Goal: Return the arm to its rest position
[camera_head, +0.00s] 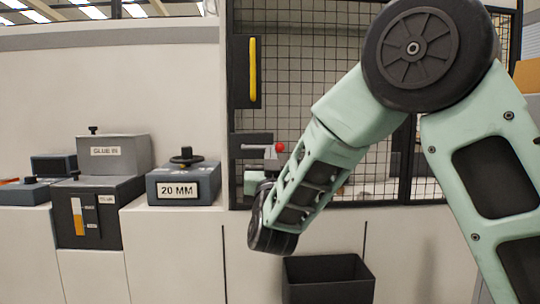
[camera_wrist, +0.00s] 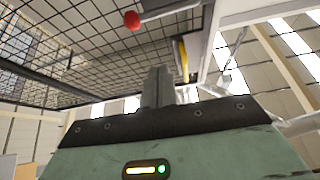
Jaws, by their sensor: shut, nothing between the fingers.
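My gripper (camera_wrist: 158,88) shows in the wrist view as dark grey fingers close together, pointing up. They are shut with nothing between them. Behind them is a dark plate, and below that my mint-green hand with a small lit strip. In the head view my mint-green arm (camera_head: 322,165) comes in from the right, bends at a large dark joint at the top and slopes down to the left. Its lower end is a dark round joint in front of the machine's lower front. My fingers are not clearly seen there; the arm hides that area.
A mesh guard (camera_head: 310,60) with a yellow handle (camera_head: 253,70) stands behind my arm. A red ball knob (camera_head: 279,147) is close to my forearm; it also shows in the wrist view (camera_wrist: 132,20). A "20 MM" box (camera_head: 178,190) and glue unit (camera_head: 98,210) stand left. A black bin (camera_head: 328,290) is below.

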